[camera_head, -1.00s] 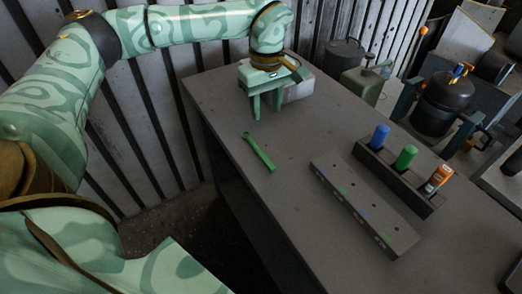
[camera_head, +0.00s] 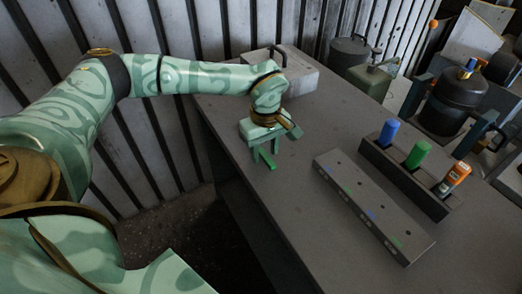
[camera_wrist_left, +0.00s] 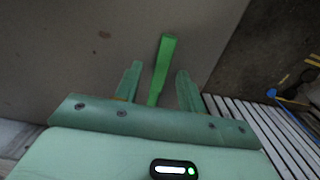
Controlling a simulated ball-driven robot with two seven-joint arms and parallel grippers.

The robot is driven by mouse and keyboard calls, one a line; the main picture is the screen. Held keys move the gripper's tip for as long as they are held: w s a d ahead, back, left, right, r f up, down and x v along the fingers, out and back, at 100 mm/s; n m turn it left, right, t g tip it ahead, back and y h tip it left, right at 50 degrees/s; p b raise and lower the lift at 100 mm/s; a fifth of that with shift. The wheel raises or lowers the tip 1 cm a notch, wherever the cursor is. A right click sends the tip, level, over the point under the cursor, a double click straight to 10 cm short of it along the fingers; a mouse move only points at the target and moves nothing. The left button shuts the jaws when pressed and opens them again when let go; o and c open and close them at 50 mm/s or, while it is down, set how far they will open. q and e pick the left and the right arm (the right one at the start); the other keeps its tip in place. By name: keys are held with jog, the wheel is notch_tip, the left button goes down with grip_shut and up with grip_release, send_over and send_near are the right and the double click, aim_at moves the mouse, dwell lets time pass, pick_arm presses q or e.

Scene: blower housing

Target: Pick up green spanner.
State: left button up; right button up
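The green spanner (camera_wrist_left: 166,52) lies on the grey table. In the left wrist view its handle runs up between the two fingers of my left gripper (camera_wrist_left: 159,69) and past their tips, with a gap on each side. In the head view my left gripper (camera_head: 264,162) is over the spanner (camera_head: 267,160), and only a bit of bright green shows between the fingers. The gripper is open, and the spanner's other end is hidden by it. My right gripper is not in view.
A long grey block with holes (camera_head: 372,205) lies right of the gripper on the table (camera_head: 300,225). Beyond it a dark rack (camera_head: 432,204) holds a blue (camera_head: 389,132), a green (camera_head: 418,153) and an orange cylinder (camera_head: 455,178). A grey box (camera_head: 285,77) stands at the back.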

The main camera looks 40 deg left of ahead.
pick_arm(q)
grip_shut()
jog(key=shift+r+p, duration=0.3)
jog(key=shift+r, duration=0.3)
jog(key=s+d+r+p, duration=0.4)
jog(key=s+d+r, duration=0.5)
jog(key=s+r, duration=0.1)
jog(key=shift+d+r, duration=0.3)
jog(key=shift+r, duration=0.6)
